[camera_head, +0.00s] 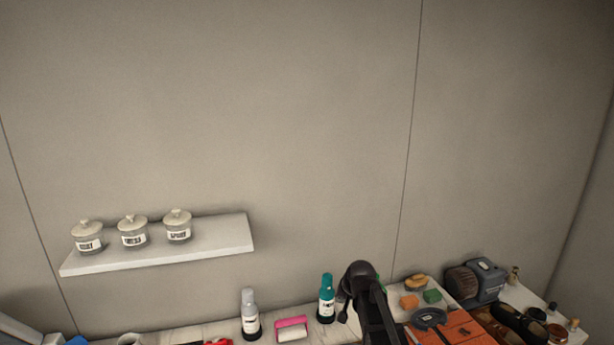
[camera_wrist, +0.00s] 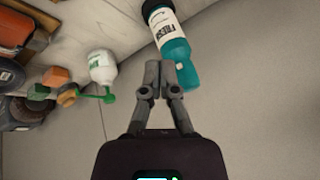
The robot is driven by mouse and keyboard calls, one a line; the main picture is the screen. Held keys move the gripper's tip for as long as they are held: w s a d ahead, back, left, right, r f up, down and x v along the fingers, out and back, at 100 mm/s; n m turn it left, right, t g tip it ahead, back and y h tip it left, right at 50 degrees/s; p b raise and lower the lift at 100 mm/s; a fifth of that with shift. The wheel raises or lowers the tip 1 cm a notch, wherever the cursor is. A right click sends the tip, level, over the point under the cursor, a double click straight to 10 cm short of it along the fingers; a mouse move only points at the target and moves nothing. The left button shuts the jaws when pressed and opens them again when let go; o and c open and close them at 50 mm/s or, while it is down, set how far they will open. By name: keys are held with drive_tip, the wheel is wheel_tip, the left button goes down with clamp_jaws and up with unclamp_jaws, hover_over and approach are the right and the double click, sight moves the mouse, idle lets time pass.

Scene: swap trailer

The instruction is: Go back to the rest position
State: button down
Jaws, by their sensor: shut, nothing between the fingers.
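My gripper (camera_wrist: 168,66) shows in the wrist view with its two grey fingers closed together and nothing between them. Its tips are close to a teal bottle (camera_wrist: 176,58) with a white label; I cannot tell whether they touch it. In the head view the teal bottle (camera_head: 326,298) stands upright on the counter, just left of my dark arm (camera_head: 370,300). The fingers cannot be made out in the head view.
A white bottle with a green nozzle (camera_wrist: 103,68) is left of my fingers in the wrist view. A grey bottle (camera_head: 249,314) and a pink-and-white item (camera_head: 291,328) stand on the counter. A wall shelf (camera_head: 160,257) holds three jars. The upper wall is clear.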

drive_tip(key=s+d+f+n+g+h, duration=0.1)
drive_tip(key=s+d+f+g, duration=0.1)
drive_tip(key=s, duration=0.9)
drive_tip(key=s+d+f+n+g+h+b, duration=0.1)
drive_tip(key=s+d+g, duration=0.2)
drive_tip(key=s, duration=0.8)
drive_tip(key=shift+s+d+f+n, duration=0.3)
drive_tip(key=shift+s+d+f, duration=0.1)
drive_tip(key=shift+d, duration=0.3)
